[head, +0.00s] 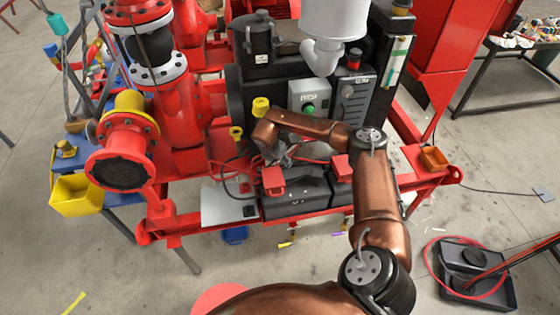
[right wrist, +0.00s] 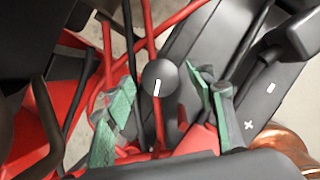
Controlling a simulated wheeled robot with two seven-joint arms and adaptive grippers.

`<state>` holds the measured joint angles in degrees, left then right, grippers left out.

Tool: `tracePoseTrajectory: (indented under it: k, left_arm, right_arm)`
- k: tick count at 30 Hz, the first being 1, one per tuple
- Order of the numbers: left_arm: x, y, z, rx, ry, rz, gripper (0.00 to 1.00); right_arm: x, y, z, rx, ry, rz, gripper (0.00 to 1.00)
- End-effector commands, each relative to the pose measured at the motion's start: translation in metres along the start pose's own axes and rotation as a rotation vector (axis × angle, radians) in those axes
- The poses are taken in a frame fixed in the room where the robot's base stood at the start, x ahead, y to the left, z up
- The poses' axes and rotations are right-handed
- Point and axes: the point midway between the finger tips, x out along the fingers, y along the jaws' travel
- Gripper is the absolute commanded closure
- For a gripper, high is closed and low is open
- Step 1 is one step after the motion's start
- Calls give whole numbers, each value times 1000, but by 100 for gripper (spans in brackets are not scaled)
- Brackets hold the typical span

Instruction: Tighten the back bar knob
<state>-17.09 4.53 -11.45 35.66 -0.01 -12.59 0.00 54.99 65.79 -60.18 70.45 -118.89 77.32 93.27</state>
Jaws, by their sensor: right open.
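A round dark grey knob (right wrist: 160,78) with a short white mark shows in the right wrist view, above red and black cables. I cannot tell from the frames whether it is the back bar knob. My right gripper (right wrist: 158,100) is open, with its green-padded fingers to the left and right of the knob. Gaps show on both sides of the knob, and its depth relative to the fingertips is unclear. In the head view my right gripper (head: 280,156) is small and partly hidden by my copper arm, over the cables behind the batteries. The knob cannot be made out there. My left gripper is not in view.
Black batteries (head: 296,200) with red terminal covers sit at the skid's front. A grey control box (head: 309,97) with a green button stands behind. Red pump piping (head: 180,110) is to the left. Loose cables crowd the space around my right gripper.

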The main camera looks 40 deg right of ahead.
Motion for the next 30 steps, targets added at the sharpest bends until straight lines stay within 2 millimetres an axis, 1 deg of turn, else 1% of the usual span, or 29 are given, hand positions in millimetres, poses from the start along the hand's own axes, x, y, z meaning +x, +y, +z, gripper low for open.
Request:
tracePoseTrajectory:
  k: [9, 27, 30]
  left_arm:
    - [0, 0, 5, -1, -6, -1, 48]
    - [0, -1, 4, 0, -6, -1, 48]
    - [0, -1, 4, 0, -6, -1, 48]
  right_arm:
    - [2, 0, 0, 0, 0, 1, 50]
    - [2, 0, 0, 0, 0, 0, 92]
    - [2, 0, 0, -1, 0, 1, 92]
